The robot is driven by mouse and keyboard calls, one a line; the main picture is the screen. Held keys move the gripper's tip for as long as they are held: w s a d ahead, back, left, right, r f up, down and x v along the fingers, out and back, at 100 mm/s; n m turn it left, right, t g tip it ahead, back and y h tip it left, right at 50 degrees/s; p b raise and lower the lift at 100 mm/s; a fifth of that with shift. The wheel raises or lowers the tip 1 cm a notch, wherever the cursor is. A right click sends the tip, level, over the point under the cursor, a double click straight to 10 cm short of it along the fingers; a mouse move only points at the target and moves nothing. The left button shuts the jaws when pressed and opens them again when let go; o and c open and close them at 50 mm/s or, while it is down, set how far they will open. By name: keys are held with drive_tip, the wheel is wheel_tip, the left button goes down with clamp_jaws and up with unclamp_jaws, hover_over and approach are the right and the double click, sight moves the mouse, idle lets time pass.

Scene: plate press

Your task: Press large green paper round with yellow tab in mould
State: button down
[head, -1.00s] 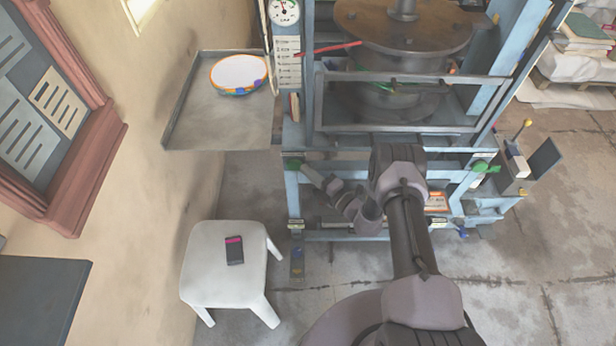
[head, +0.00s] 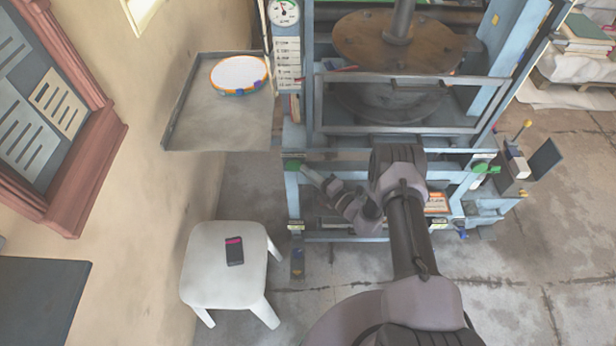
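The press (head: 399,134) is a light blue frame with a round brown upper plate (head: 375,43) on a thick ram. No green paper or yellow tab shows; the inside of the mould is hidden. My gripper (head: 309,174) is at the lower left of the press front, close to a green part (head: 293,164) on the frame. It is too small to tell whether the fingers are open or touching anything.
A side tray (head: 205,130) at the left holds a round white piece (head: 238,73) with a coloured rim. A white stool (head: 212,284) with a phone (head: 234,251) stands left of my arm.

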drive_tip(key=shift+w+r, duration=0.3)
drive_tip(key=shift+r, duration=0.05)
drive_tip(key=p+v, duration=0.4)
drive_tip(key=v, duration=1.4)
drive_tip(key=shift+a+f, duration=0.15)
drive_tip(key=shift+f, duration=0.2)
